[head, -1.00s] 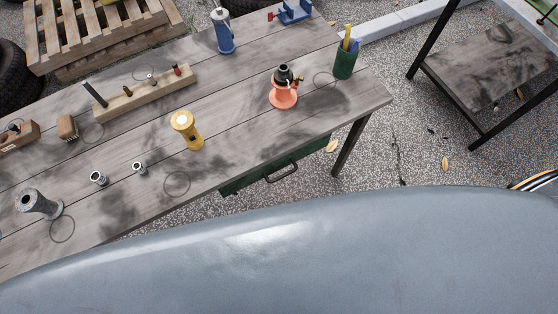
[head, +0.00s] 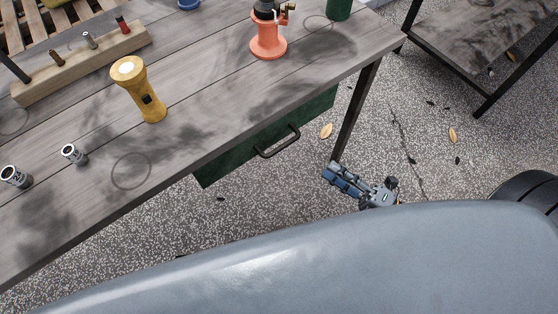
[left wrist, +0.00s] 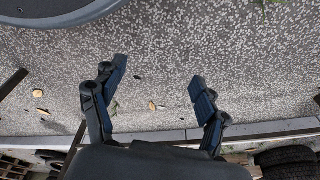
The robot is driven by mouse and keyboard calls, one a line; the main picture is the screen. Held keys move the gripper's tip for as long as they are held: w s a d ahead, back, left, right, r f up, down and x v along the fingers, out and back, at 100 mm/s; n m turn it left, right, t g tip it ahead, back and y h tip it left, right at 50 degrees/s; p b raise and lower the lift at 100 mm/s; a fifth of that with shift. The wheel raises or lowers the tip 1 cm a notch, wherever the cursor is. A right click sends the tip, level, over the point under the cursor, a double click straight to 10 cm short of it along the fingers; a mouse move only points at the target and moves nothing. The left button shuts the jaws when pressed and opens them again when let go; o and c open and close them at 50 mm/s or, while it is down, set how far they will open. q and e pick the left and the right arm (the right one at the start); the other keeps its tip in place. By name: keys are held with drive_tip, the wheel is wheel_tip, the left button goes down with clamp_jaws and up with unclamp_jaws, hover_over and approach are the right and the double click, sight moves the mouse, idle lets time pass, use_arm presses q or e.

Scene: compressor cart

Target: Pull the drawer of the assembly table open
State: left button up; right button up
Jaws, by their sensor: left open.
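The assembly table (head: 215,135) has a weathered grey plank top. Its dark green drawer (head: 228,167) hangs under the front edge and looks shut. A dark bar handle (head: 278,143) sticks out from the drawer front. My right gripper (head: 338,178) is low over the ground, right of the handle and apart from it, near the table leg. Its fingers are too small to judge whether they are open. My left gripper (left wrist: 157,80) shows in the left wrist view, fingers wide apart and empty, with the ground beyond. The drawer is not recognisable in that view.
A dark table leg (head: 356,110) stands right of the drawer.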

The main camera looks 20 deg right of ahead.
sight(282, 145)
drive_tip(key=w+a+r, duration=0.1)
drive_tip(key=w+a, duration=0.2)
drive_tip(key=w+a+r+n+y, duration=0.1)
drive_tip(key=w+a, duration=0.2)
drive_tip(key=a, duration=0.1)
drive_tip(key=w+a+r+n, duration=0.1)
drive_tip(key=w+a, duration=0.2)
drive_tip(key=shift+a+r+g+y, duration=0.2)
drive_tip(key=shift+r+g+y, duration=0.1)
drive_tip(key=shift+r, duration=0.05)
use_arm(q)
drive_tip(key=shift+s+a+f, duration=0.15)
drive_tip(key=shift+f, duration=0.7)
use_arm(e)
clamp_jaws()
